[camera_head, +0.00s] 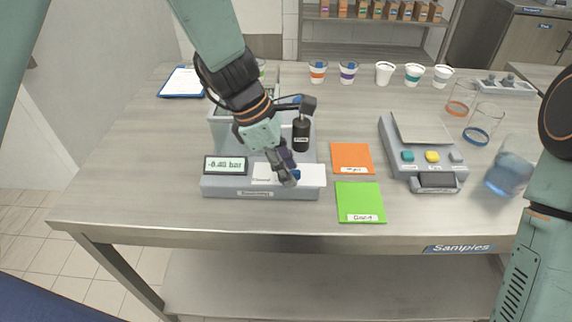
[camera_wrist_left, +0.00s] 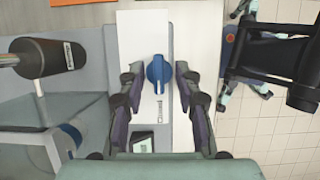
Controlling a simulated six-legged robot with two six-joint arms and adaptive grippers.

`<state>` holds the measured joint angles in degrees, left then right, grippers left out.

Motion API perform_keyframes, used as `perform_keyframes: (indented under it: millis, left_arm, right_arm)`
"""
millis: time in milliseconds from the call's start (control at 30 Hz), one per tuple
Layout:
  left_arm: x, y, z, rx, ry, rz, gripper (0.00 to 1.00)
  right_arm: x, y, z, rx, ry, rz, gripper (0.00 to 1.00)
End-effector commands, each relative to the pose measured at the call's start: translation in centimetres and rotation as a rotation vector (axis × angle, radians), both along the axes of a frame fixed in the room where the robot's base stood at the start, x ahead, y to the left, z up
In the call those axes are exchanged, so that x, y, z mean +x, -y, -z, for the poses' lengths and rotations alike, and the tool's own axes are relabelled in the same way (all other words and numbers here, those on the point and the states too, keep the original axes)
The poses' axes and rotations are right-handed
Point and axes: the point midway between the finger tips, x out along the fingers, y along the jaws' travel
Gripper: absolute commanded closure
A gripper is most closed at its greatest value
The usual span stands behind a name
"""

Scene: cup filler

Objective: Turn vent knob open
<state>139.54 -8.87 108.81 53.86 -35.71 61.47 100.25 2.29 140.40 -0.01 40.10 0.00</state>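The blue vent knob (camera_wrist_left: 158,74) sits on a white panel (camera_wrist_left: 144,31) on the front of the grey machine (camera_head: 262,193). In the head view only a bit of the blue knob (camera_head: 296,174) shows behind the fingers. My left gripper (camera_wrist_left: 158,82) is open, its fingers on either side of the knob with gaps between them and it. In the head view the left gripper (camera_head: 288,180) reaches down over the panel. The knob's pointer lies in line with the panel's long side in the wrist view. My right arm shows at the right edge; its gripper is out of view.
A display (camera_head: 226,165) reads about -0.81 bar. A black-handled lever (camera_head: 301,134) stands right beside the left gripper. Orange (camera_head: 352,158) and green (camera_head: 360,202) mats lie to the right, then a scale-like device (camera_head: 423,150). Cups and glass beakers stand farther back and right.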

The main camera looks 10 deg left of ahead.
Motion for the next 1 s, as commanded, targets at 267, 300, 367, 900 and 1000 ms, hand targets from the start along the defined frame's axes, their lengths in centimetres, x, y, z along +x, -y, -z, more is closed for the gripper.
perform_keyframes:
  millis: [267,300,367,900,1000]
  left_arm:
    - [0.0,0.0,0.0,0.000,-0.001,0.000,0.92]
    - [0.0,0.0,0.0,0.000,-0.001,0.000,0.95]
    - [0.0,0.0,0.0,0.000,-0.001,0.000,1.00]
    - [-0.1,0.0,-0.1,-0.003,-0.006,0.043,1.00]
    - [0.0,0.0,-0.2,-0.003,-0.005,0.091,1.00]
  right_arm:
    - [0.0,0.0,0.0,0.000,0.001,0.000,1.00]
    - [0.0,0.0,0.0,0.000,0.001,0.000,1.00]
    - [0.0,0.0,0.0,0.000,0.001,0.000,1.00]
    - [0.0,0.0,-0.8,0.000,0.001,0.000,1.00]
    - [0.0,0.0,-1.6,0.000,0.001,0.000,1.00]
